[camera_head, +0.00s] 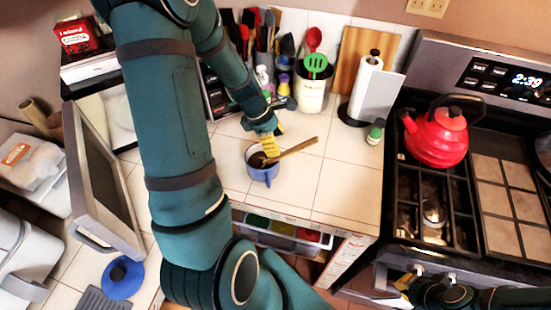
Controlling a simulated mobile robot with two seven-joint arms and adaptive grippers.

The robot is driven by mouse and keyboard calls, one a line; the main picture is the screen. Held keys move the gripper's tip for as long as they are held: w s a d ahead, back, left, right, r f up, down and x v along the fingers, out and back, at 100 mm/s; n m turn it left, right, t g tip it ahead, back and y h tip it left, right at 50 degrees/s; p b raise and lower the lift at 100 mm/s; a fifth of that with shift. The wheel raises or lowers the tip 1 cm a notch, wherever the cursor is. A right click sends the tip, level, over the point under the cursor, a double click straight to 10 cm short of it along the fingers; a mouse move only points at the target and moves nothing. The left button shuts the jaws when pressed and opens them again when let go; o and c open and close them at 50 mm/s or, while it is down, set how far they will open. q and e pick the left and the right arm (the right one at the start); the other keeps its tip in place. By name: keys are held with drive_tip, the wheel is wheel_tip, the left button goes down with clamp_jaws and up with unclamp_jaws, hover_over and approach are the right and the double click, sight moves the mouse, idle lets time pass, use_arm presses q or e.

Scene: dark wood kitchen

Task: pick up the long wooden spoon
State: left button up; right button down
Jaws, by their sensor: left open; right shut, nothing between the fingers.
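The long wooden spoon (297,148) leans in a blue mug (264,174) on the white tiled counter. Its handle points up and to the right, and its lower end is inside the mug. My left gripper (270,148), with yellow fingers, is open just above and behind the mug, close to the lower part of the spoon. I cannot tell whether a finger touches the spoon. My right gripper (404,281) is shut and empty at the lower right, in front of the stove and far from the spoon.
A utensil holder (312,98), a paper towel roll (366,88) and a small green-capped bottle (375,133) stand behind and right of the mug. A red kettle (436,138) sits on the stove. An open microwave door (104,185) is at left. The counter right of the mug is clear.

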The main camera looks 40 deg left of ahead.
sight(282, 154)
use_arm(q)
drive_tip(key=shift+s+b+x, duration=0.2)
drive_tip(key=shift+b+x, duration=0.25)
drive_tip(key=shift+x, duration=2.3)
clamp_jaws()
